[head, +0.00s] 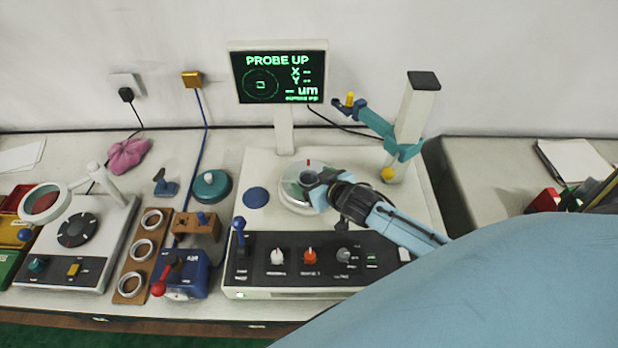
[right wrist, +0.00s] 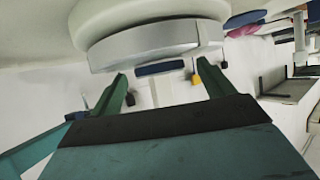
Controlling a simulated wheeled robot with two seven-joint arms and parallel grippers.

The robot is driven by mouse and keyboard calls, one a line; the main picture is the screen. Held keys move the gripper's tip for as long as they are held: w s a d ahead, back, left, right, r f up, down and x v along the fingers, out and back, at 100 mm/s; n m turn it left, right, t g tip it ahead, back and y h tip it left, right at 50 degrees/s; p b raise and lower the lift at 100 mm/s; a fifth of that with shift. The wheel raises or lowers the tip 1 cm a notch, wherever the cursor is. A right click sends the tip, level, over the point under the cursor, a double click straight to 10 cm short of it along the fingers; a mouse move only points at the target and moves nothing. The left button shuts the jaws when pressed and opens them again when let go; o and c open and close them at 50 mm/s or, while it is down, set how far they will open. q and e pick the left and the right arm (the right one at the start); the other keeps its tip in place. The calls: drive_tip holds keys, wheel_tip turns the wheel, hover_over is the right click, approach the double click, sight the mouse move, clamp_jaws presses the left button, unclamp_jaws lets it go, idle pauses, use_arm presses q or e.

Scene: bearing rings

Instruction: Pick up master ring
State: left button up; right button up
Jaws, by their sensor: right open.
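My right gripper (head: 316,188) reaches in from the right, low over the round silver-and-white turntable (head: 290,194) of the measuring machine. In the right wrist view its green fingers (right wrist: 165,88) are spread, with nothing visibly held between them. The silver rim (right wrist: 158,46) fills the top of that view, close to the fingertips. A blue flat piece (right wrist: 160,68) shows beyond the rim. Three light metal rings (head: 142,249) sit in a wooden rack (head: 123,270) at the left. I cannot tell which ring is the master ring; the gripper partly hides the turntable. My left gripper is not in view.
The monitor (head: 280,78) reads PROBE UP. A probe column (head: 415,115) with a teal arm stands behind my right gripper. A control panel (head: 310,262) with knobs lies in front. A blue lever box (head: 182,275) and a magnifier (head: 45,201) stand at the left.

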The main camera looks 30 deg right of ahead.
drive_tip(key=c, duration=1.1)
drive_tip(key=shift+r, duration=0.15)
